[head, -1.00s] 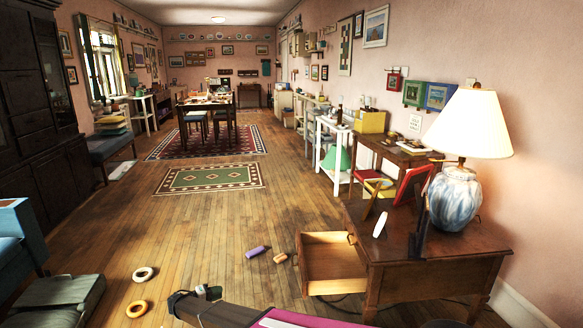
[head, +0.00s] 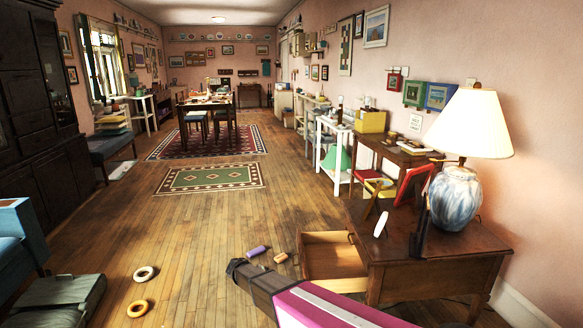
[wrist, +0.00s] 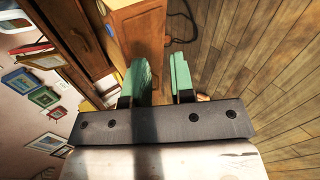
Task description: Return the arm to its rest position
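My gripper (wrist: 164,78) shows in the wrist view with two green fingers standing apart and nothing between them. Behind the fingers is wooden furniture, tilted in this view, and the plank floor. In the head view my arm (head: 325,305), magenta with a dark end, reaches in from the bottom right. Its dark end appears in front of the open drawer's left side and over the floor. The fingers are not clear there.
The drawer (head: 335,258) of the wooden side table (head: 440,262) stands open and looks empty. A lamp (head: 456,195) stands on the table. A purple cylinder (head: 257,251), a tan piece (head: 281,257) and two rings (head: 145,273) lie on the floor.

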